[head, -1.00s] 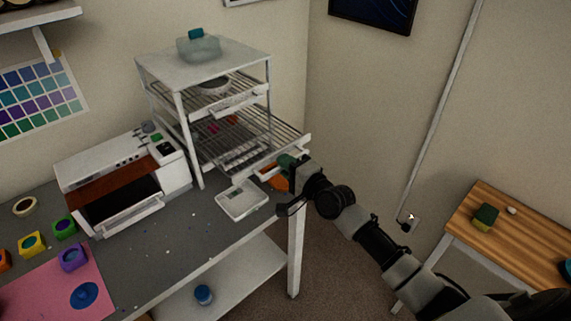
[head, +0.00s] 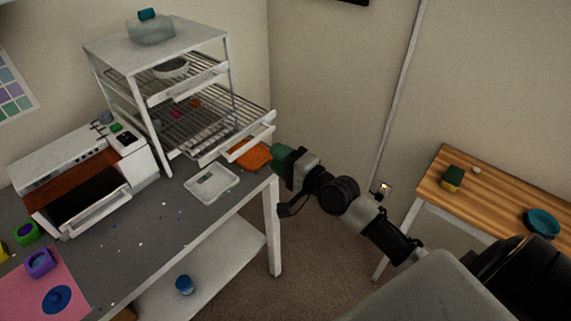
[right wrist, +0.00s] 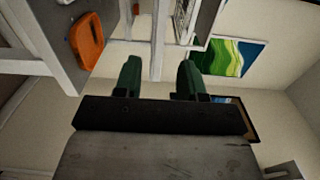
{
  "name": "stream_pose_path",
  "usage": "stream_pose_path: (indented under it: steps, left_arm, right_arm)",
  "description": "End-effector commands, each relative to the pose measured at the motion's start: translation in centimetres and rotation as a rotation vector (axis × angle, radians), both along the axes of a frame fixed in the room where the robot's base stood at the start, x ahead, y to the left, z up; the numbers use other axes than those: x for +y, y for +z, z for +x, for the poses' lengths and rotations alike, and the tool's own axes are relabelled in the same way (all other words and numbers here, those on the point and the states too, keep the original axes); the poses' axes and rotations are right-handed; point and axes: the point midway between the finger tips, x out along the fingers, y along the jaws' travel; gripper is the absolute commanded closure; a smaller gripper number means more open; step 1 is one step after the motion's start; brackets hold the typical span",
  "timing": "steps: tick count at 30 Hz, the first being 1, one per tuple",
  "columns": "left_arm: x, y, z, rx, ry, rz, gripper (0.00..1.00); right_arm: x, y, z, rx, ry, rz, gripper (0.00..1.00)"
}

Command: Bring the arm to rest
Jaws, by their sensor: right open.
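My right gripper (head: 281,160) has green fingers and shows in the head view in front of the rack, just right of the orange tray. In the right wrist view its two fingers (right wrist: 160,78) stand apart with nothing between them. My right arm reaches in from the lower right. My left gripper is out of view.
A wire rack (head: 157,48) with a pulled-out shelf stands on the grey table (head: 150,248). An orange tray (head: 252,155) lies near the table's right end; it also shows in the right wrist view (right wrist: 87,40). A wooden side table (head: 490,196) stands right.

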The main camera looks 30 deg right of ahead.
Motion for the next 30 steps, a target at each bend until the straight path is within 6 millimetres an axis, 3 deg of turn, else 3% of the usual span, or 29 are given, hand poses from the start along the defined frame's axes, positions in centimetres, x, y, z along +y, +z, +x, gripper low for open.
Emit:
stream_pose_path:
  steps: [6,23,26,29,30]
  left_arm:
    - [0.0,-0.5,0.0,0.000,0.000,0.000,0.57]
    - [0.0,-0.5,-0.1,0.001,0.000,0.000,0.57]
    - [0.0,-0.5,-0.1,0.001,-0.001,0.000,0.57]
    - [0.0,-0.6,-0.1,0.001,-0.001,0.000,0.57]
    - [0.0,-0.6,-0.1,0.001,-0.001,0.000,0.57]
  right_arm:
    - [-0.7,-0.1,-1.9,0.001,0.000,0.000,0.60]
    - [-0.8,-0.1,-2.0,0.002,-0.001,-0.002,0.60]
    - [-1.2,-1.8,-1.8,0.023,-0.018,-0.037,0.60]
    - [-2.1,-6.2,-1.7,0.080,-0.056,-0.133,0.60]
    - [-2.6,-8.8,-1.8,0.114,-0.071,-0.192,0.60]
